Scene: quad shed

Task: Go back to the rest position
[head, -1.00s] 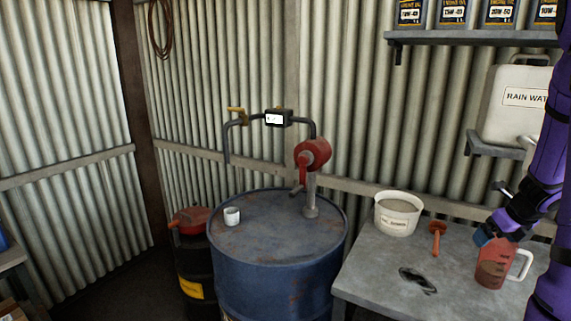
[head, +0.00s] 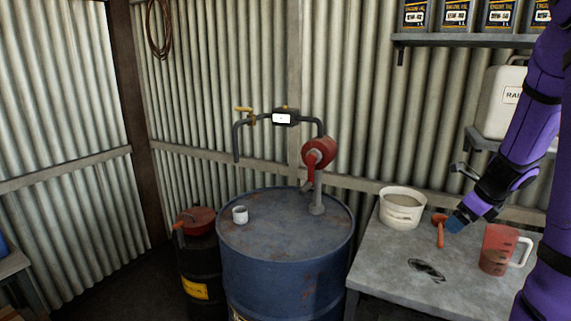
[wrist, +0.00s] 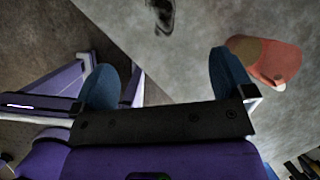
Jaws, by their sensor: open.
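My gripper (head: 457,222) is at the right in the head view, above the grey workbench (head: 385,275) and just left of the red measuring jug (head: 494,250). In the wrist view its two blue fingers are spread apart, and the space between them (wrist: 163,82) is empty. The jug stands upright on the bench with dark content inside. It also shows in the wrist view (wrist: 275,62), beyond the right finger and outside the jaws. An orange tool (head: 440,236) lies on the bench, close to my gripper in the head view.
A white bucket (head: 401,212) stands at the bench's back. A dark patch (head: 427,269) marks the bench. A blue drum (head: 284,270) with a red pump (head: 318,152) and a white cup (head: 240,215) is to the left.

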